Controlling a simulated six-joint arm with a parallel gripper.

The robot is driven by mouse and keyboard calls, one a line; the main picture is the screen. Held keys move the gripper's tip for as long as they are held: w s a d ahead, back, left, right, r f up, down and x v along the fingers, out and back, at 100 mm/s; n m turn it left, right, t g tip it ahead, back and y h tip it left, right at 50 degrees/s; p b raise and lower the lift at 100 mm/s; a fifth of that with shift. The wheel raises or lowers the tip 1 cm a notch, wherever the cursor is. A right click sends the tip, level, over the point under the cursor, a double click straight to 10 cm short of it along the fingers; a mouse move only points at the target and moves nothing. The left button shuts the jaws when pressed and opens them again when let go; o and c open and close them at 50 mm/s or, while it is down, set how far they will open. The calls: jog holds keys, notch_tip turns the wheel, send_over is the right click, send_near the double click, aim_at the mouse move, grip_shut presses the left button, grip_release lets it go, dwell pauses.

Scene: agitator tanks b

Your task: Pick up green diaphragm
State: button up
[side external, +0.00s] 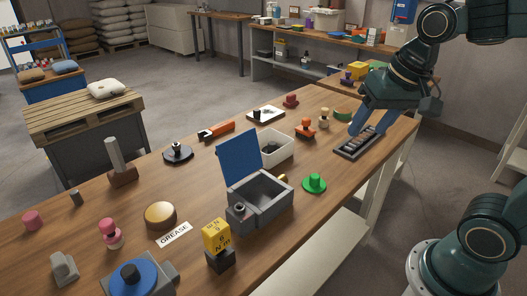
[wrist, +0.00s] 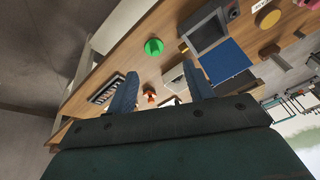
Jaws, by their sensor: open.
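The green diaphragm (side external: 314,183) is a round, flat-brimmed piece with a raised middle. It sits on the wooden table (side external: 85,210) to the right of the grey box with the blue lid. In the wrist view the green diaphragm (wrist: 154,47) shows above the space between my fingers. My gripper (side external: 366,131) is open and empty, above the far right part of the table by the dark slotted tray. In the wrist view my gripper (wrist: 158,88) has its two blue fingers spread apart, with nothing between them touching.
The grey box (side external: 262,200) with its raised blue lid (side external: 240,158) stands left of the diaphragm. The dark slotted tray (side external: 358,143) lies beneath my gripper. A white bin (side external: 277,148) and an orange-red piece (side external: 305,129) stand nearby. The table right of the diaphragm is clear.

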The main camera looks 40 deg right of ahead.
jog(key=w+d+f+m+g, duration=0.2)
jog(key=w+d+f+m, duration=0.15)
jog(key=w+m, duration=0.45)
jog(key=m+g, duration=0.2)
jog(key=m, duration=0.3)
send_over(315, 176)
notch_tip(315, 176, down, 8)
jog(key=shift+r, duration=0.2)
jog(key=shift+a, duration=0.1)
jog(key=shift+f, duration=4.3)
jog(key=shift+f, duration=2.6)
jog(key=c, duration=1.1)
